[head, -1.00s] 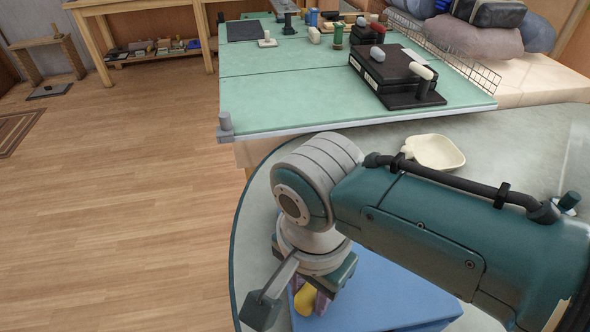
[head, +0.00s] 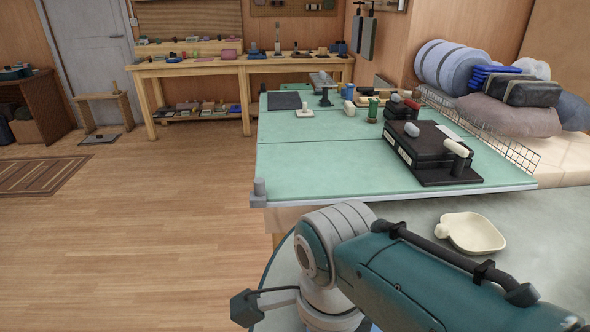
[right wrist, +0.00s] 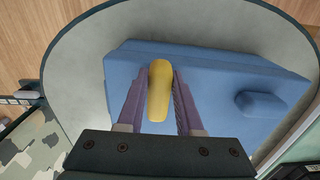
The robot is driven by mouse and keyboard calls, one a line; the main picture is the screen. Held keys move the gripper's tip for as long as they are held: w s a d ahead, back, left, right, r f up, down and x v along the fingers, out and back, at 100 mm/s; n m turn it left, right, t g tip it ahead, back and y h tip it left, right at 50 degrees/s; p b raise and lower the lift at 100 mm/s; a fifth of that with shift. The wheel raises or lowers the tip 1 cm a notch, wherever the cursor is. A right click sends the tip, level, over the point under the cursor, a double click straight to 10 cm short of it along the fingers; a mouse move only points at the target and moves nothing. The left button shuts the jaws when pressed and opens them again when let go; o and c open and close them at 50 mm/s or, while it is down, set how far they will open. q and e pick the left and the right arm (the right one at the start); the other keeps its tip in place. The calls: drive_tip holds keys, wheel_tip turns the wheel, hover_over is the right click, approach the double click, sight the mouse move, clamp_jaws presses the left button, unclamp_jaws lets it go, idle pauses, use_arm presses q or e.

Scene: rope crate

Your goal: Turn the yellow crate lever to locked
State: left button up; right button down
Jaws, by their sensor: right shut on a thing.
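The yellow lever (right wrist: 159,92) sits near the left end of the blue crate (right wrist: 218,78) in the right wrist view. It points roughly across the crate's long side. My right gripper (right wrist: 160,78) has its two purple fingers on either side of the lever, shut on it. The lever's pivot and any lock marking cannot be made out. In the head view only my right arm shows; the lever and fingers are below the picture's edge. My left gripper is in neither view.
A raised blue block (right wrist: 261,105) is on the crate's right part. The crate rests on a rounded grey table (right wrist: 78,75). A cream dish (head: 474,233) lies on that table. Beyond is a green workbench (head: 330,165) with a black case (head: 437,143). Open wooden floor is at left.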

idle(0.5)
drive_tip(key=c, duration=0.6)
unclamp_jaws()
drive_tip(key=shift+d, duration=0.1)
drive_tip(key=shift+o, duration=0.2)
wheel_tip(320, 180, up, 9)
drive_tip(key=p, duration=0.5)
drive_tip(key=shift+w+r, duration=0.1)
drive_tip(key=shift+r, duration=0.4)
